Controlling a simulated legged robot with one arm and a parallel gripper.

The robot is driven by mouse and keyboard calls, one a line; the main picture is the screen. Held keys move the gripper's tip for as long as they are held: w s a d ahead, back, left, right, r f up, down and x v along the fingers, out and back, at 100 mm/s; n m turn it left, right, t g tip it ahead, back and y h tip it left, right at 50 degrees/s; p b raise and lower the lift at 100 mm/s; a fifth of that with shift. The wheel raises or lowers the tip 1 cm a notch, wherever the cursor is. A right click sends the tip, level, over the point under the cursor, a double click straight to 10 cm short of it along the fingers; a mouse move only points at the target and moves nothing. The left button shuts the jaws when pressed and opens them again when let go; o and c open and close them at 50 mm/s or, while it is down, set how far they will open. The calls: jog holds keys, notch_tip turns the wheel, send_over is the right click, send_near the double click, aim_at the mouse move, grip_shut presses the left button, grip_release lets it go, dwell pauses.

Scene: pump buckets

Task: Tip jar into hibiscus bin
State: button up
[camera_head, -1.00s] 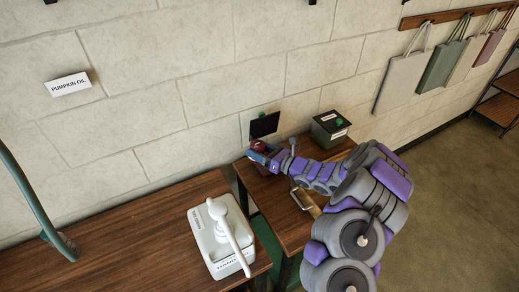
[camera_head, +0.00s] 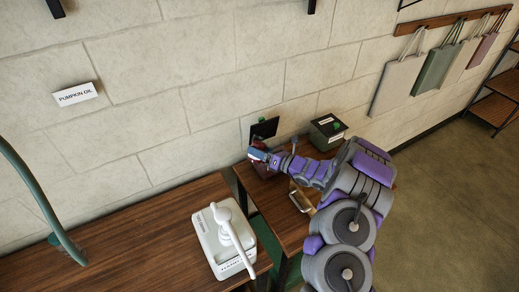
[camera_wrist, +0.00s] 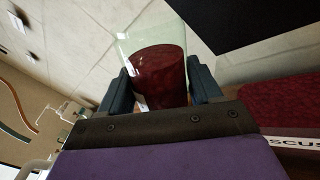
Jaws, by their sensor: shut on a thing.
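My gripper (camera_wrist: 160,92) is shut on a clear glass jar (camera_wrist: 150,42) with dark red contents, one jaw on each side. The contents fill most of the jar and the part above them is clear. The hibiscus bin (camera_wrist: 285,100) shows at the right of the wrist view, holding deep red stuff, with a white label ending in "SCUS". The jar is beside the bin in that view. In the head view my gripper (camera_head: 259,154) is at the bin (camera_head: 263,170), below a black raised panel. The jar is small there, and its exact tilt is unclear.
A dark green box (camera_head: 327,130) with a label stands right of the bin. A metal-and-wood tool (camera_head: 301,200) lies on the small wooden table. A white pump device (camera_head: 225,240) stands on the nearer left table. Bags hang on the wall at right.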

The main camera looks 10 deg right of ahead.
aim_at(263, 143)
jog(key=shift+w+d+f+m, duration=0.15)
jog(key=shift+d+f+m, duration=0.05)
jog(key=shift+f+m, duration=0.15)
jog(key=shift+w+d+f+m+p, duration=0.1)
jog(key=shift+d+f+m+p, duration=0.2)
jog(key=shift+m+p, duration=0.2)
jog(key=shift+f+m+p, duration=0.15)
jog(key=shift+m+p, duration=0.25)
jog(key=shift+m, duration=0.15)
jog(key=shift+s+a+f+m+p, duration=0.15)
jog(key=shift+s+a+m+p, duration=0.1)
jog(key=shift+m+p, duration=0.85)
jog(key=shift+m, duration=0.6)
jog(key=shift+r+m+p, duration=0.85)
jog(key=shift+m+p, duration=0.25)
jog(key=shift+m, duration=0.4)
jog(key=m, duration=0.1)
jog(key=r+m+p, duration=0.1)
jog(key=m, duration=0.1)
jog(key=shift+w+d+r+g, duration=0.2)
jog(key=shift+w+r+g, duration=0.1)
jog(key=shift+w+d+r+m+p, duration=0.15)
jog(key=shift+r+m+p, duration=0.1)
jog(key=shift+m, duration=0.3)
jog(key=shift+w+d+r+m+p, duration=0.1)
jog(key=shift+r+m+p, duration=0.1)
jog(key=shift+m, duration=0.35)
jog(key=shift+w, duration=0.1)
